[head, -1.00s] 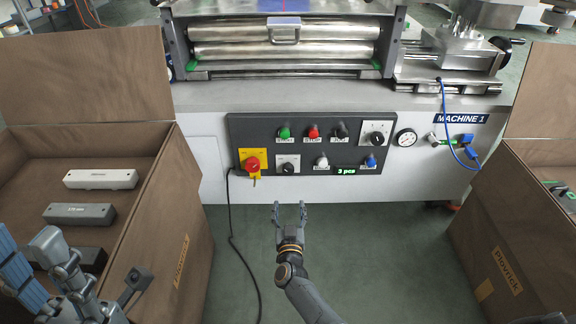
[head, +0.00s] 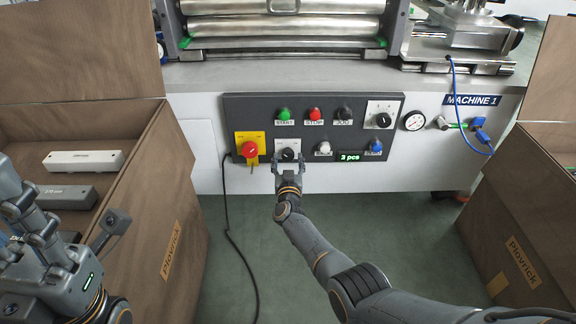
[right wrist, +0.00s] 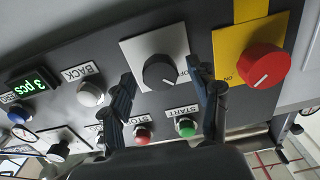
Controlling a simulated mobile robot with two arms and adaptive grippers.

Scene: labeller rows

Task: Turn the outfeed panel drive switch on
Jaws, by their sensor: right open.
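The dark control panel (head: 225,115) is on the front of the machine. A black rotary switch (head: 288,154) on a white plate sits in its lower row, beside a red rotary switch (head: 250,149) on a yellow plate. My right gripper (head: 289,161) is open and empty just in front of the black switch. In the right wrist view the black switch (right wrist: 159,73) shows between the two fingertips, with part of an OFF label beside it. I cannot tell contact. My left gripper (head: 36,222) is at the lower left, over the open box; its jaw state is unclear.
Green START (head: 284,113) and red STOP (head: 315,113) buttons sit above. Another black rotary knob (head: 383,120) is at the panel's upper right. A display (head: 350,157) reads 3 pcs. Brown boxes (head: 150,215) (head: 500,235) flank the clear floor. A black cable hangs at left.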

